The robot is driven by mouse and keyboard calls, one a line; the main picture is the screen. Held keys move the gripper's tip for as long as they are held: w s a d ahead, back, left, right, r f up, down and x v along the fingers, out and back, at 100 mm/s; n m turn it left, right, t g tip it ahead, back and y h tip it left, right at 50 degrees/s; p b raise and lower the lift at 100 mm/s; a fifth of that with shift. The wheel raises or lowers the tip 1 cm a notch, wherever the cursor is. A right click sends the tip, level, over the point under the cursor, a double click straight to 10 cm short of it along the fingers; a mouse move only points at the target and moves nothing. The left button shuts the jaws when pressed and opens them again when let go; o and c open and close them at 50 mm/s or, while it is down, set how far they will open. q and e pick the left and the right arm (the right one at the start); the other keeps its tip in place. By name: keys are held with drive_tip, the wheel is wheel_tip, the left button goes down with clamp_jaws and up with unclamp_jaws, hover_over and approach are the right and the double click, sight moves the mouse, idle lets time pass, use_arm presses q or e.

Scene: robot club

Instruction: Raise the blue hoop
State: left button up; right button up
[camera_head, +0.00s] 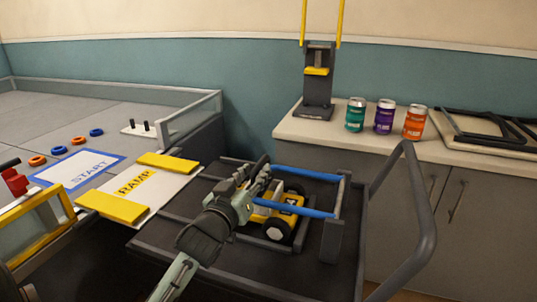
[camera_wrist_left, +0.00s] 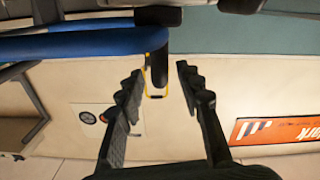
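The blue hoop (camera_head: 312,174) is a frame with two blue bars and dark grey ends. It spans a small yellow and black wheeled robot (camera_head: 276,222) on a dark cart. My left gripper (camera_head: 262,175) is at the hoop's left end, partly covering it and the small robot. In the left wrist view, a blue bar of the hoop (camera_wrist_left: 85,42) comes in from the left. My left gripper's fingers (camera_wrist_left: 158,78) stand apart there, with a dark bar end showing near the gap; I cannot tell whether they touch it. My right gripper is not in view.
The dark cart (camera_head: 345,270) has a thick looped handle (camera_head: 425,215) at right. A ramp board (camera_head: 140,188) and a walled grey field (camera_head: 70,110) lie left. Several cans, including a purple one (camera_head: 384,117), and a black stand (camera_head: 318,80) are on the back counter.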

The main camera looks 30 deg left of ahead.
sight(265, 159)
use_arm(q)
drive_tip(key=x, duration=0.7)
clamp_jaws()
idle(0.3)
